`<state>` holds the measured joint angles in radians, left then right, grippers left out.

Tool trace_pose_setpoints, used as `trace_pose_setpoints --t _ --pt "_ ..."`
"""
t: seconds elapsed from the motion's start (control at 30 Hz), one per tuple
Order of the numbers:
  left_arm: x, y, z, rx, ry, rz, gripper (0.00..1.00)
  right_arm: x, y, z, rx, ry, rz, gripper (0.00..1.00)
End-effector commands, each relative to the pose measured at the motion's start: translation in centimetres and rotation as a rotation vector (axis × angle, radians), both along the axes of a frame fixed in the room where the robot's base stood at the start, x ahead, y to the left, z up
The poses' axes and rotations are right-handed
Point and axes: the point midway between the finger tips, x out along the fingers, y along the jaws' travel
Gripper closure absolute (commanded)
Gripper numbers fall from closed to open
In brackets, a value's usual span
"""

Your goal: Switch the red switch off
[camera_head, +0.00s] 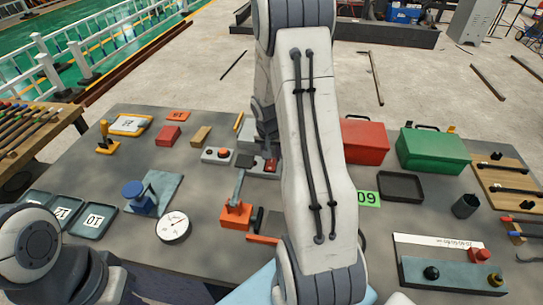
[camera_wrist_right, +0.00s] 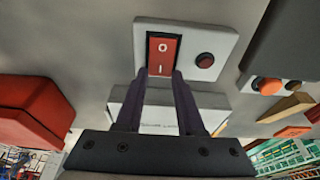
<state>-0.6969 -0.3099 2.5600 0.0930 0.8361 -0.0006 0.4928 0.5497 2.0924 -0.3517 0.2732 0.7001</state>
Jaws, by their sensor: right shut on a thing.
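The red switch (camera_wrist_right: 164,50) is a red rocker with a white O and I, set in a pale plate (camera_wrist_right: 204,38) beside a dark red round button (camera_wrist_right: 205,60). In the right wrist view the two dark fingers of my right gripper (camera_wrist_right: 160,76) are close together at the I end of the rocker, one on each side, shut on it. I cannot tell which end is pressed in. In the head view the red switch (camera_head: 270,165) is small beside my right arm, which hides much of the area. My left gripper is out of view.
A red toolbox (camera_head: 365,142) and a green toolbox (camera_head: 444,150) stand right of my arm. A grey box with buttons (camera_head: 217,155) lies left of the switch. An orange lever clamp (camera_head: 237,214) stands in front. A dial gauge (camera_head: 173,227) lies nearer me.

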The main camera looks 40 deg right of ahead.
Motion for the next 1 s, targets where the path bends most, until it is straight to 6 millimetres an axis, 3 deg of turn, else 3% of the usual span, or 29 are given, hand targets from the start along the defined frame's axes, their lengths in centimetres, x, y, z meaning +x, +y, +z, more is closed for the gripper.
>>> trace_pose_setpoints --t 0.03,0.07,0.1,0.13,0.53,1.0 --pt "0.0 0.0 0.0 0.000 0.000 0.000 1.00 0.1 -0.1 0.1 -0.002 -0.004 0.001 1.00" --pt "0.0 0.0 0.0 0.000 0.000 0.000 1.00 0.1 -0.1 0.1 -0.002 -0.004 0.001 0.51" --pt "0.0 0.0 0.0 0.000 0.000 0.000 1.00 0.1 -0.1 0.1 -0.002 -0.004 0.001 0.36" --pt "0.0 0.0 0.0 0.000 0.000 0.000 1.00 0.1 -0.1 0.1 -0.001 -0.003 0.001 0.32" --pt "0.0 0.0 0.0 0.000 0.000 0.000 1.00 0.0 0.1 0.8 -0.002 -0.001 0.000 0.32" --pt "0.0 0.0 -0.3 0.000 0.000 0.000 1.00 -1.3 1.7 8.8 -0.003 -0.006 0.000 0.32"
